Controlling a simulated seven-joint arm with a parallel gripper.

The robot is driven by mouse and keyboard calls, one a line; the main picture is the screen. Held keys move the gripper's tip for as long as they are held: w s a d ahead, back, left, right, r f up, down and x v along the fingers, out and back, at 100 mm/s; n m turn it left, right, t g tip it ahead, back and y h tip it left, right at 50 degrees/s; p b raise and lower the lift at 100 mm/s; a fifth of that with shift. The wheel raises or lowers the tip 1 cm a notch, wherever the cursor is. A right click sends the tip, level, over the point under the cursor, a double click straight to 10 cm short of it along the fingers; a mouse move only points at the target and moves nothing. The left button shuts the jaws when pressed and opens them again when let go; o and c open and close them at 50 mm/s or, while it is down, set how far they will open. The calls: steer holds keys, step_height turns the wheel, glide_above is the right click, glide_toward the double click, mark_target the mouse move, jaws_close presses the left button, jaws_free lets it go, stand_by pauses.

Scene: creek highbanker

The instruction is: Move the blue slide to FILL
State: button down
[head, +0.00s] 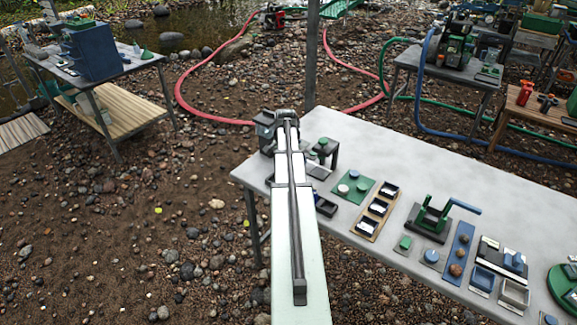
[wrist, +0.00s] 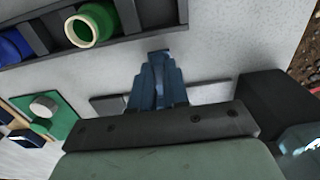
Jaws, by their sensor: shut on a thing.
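In the wrist view, my gripper (wrist: 158,62) reaches down to the pale tabletop with its two blue tapered fingers close together. A darker blue piece, seemingly the blue slide (wrist: 160,88), shows narrowly between them; the fingers hide most of it. A flat grey bar (wrist: 212,92) runs behind the fingers and shows on both sides. I can read no FILL mark. In the head view my own arm covers the fingertips and the slide, at the left end of the grey table (head: 400,160).
In the wrist view a dark rack (wrist: 125,18) holds a green ring (wrist: 90,25) and a blue round part (wrist: 14,46). A green plate (wrist: 52,118) lies at left. In the head view, trays and a green-handled device (head: 432,216) stand right of my arm. The table's back is clear.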

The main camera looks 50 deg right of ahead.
steer(key=shift+w, duration=3.65)
steer(key=c, duration=1.2)
jaws_free()
steer(key=shift+r, duration=0.15)
step_height(320, 180, up, 7)
